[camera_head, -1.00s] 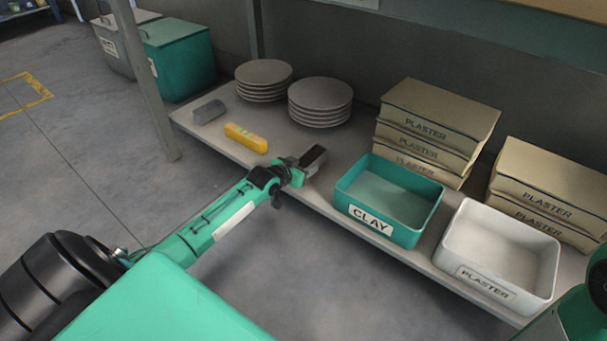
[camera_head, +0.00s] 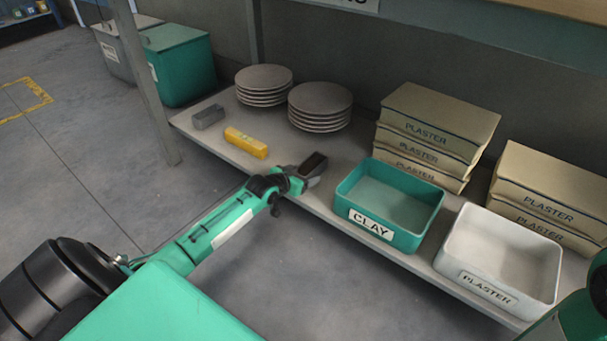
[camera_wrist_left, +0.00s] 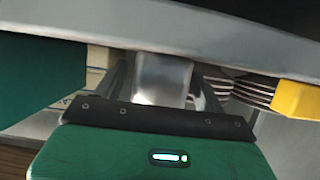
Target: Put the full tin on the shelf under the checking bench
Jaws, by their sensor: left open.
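The full tin (camera_head: 314,162) is a small grey metal box with dark brown stuff showing at its top. In the head view it is at the front part of the shelf (camera_head: 345,148), left of the green clay bin. My left gripper (camera_head: 300,179) is open at the tin, reaching in from the front. In the left wrist view, which looks upside down, the tin (camera_wrist_left: 162,80) is between the two spread fingers, its base close to the shelf's front edge (camera_wrist_left: 190,38). Whether a finger touches it I cannot tell. My right gripper is out of view.
A green CLAY bin (camera_head: 352,190) and a white PLASTER bin (camera_head: 448,246) stand right of the tin. PLASTER sacks (camera_head: 440,110) and plate stacks (camera_head: 320,97) are behind. A yellow block (camera_head: 246,143) and grey block (camera_head: 208,117) lie left. A post (camera_head: 150,90) stands at the left.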

